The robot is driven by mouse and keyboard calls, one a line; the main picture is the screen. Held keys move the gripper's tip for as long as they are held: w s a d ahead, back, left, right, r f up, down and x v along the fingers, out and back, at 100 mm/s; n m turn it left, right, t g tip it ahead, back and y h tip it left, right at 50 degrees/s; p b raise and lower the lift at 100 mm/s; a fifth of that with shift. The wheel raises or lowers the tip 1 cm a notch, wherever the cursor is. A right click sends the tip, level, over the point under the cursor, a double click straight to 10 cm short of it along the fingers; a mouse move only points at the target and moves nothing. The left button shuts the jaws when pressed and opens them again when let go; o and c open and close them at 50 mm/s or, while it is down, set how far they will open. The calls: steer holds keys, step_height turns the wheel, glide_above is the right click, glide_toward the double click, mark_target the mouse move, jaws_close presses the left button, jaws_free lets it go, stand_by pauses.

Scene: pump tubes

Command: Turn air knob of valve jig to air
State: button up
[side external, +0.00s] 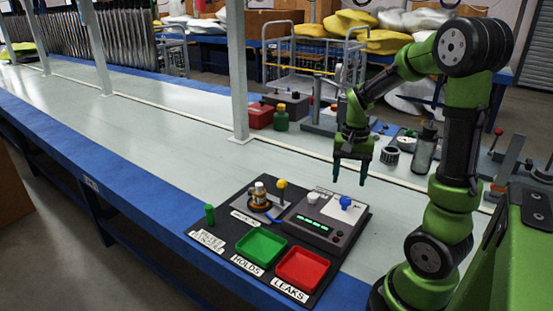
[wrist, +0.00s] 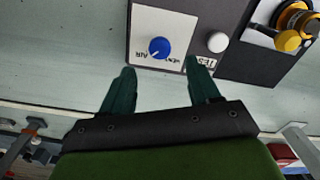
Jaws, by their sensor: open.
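The valve jig is a grey box (side external: 322,222) with a green lit strip, on the black board. Its blue air knob (side external: 346,202) stands on the top near the back right corner. In the wrist view the blue knob (wrist: 159,47) sits on a white plate with upside-down lettering, including AIR. A pale mark shows on the knob's lower left, but I cannot tell exactly where it points. My gripper (side external: 350,181) is open and empty, pointing down above the knob and apart from it. In the wrist view my gripper's fingers (wrist: 158,72) are spread wide, just below the knob.
A white knob (wrist: 217,42) marked TEST is beside the blue one. The board also carries a green tray (side external: 261,246), a red tray (side external: 302,268), a green cylinder (side external: 209,214) and a fixture with a yellow ball (side external: 282,185). The conveyor to the left is clear.

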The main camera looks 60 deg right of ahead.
step_height(320, 180, up, 10)
stand_by(0.3)
steer(key=shift+r, duration=0.1)
steer(key=a+n+t+y, duration=0.2)
steer(key=a+n+t, duration=0.5)
steer(key=a, duration=1.6)
steer(key=r+n, duration=0.1)
steer(key=n, duration=0.1)
steer(key=shift+s+a+n, duration=0.15)
steer(key=shift+s+n, duration=0.1)
steer(key=shift+n, duration=0.05)
